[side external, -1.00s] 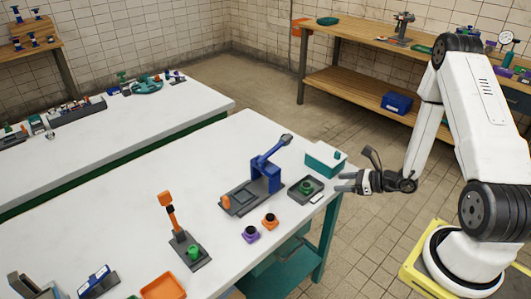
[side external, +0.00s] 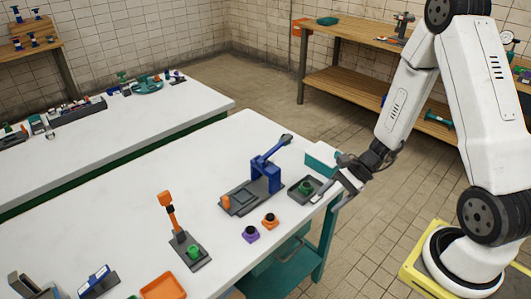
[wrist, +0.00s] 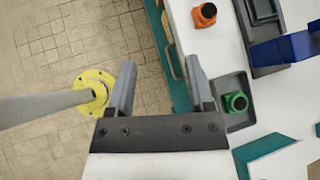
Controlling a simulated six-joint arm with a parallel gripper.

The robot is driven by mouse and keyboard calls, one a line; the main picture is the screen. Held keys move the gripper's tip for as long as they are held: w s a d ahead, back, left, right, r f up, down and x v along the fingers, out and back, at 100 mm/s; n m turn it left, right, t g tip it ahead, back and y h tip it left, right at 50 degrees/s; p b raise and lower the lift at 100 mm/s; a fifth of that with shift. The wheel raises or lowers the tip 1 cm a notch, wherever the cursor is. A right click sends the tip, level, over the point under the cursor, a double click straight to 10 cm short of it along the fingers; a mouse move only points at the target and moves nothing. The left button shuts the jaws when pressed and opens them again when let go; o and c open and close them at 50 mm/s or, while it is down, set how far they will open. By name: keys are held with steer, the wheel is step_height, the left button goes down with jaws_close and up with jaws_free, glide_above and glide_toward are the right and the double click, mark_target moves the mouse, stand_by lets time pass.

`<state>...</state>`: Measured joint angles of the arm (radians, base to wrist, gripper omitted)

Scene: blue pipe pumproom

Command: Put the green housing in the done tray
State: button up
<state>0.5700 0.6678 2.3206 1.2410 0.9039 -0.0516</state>
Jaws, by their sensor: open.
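A green housing with a dark top (side external: 305,188) sits in a shallow grey tray (side external: 292,194) near the right edge of the white table. The wrist view also shows the housing (wrist: 236,102) in the grey tray (wrist: 245,83), just right of my right finger. Another green part (side external: 193,252) sits on the grey base of an orange-levered fixture. An orange tray (side external: 163,287) lies at the front; no readable label shows which tray is the done tray. My gripper (side external: 333,187) is open and empty at the table's right edge, beside the grey tray. Its spread fingers (wrist: 159,66) have floor between them.
A blue-levered fixture (side external: 266,175) stands left of the grey tray. A teal box (side external: 322,157) is behind it. Orange (side external: 270,221) and purple (side external: 250,234) housings stand in front. The table's middle left is clear.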

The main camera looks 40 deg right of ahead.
steer(key=s+a+r+n+h, duration=0.1)
steer(key=r+n+h, duration=0.3)
steer(key=n, duration=0.5)
steer(key=a+r+n+g+h, duration=0.1)
steer(key=r+n+h, duration=0.4)
steer(key=n, duration=0.5)
steer(key=shift+s+a+r, duration=0.15)
steer(key=shift+s+a, duration=0.25)
steer(key=shift+a, duration=0.4)
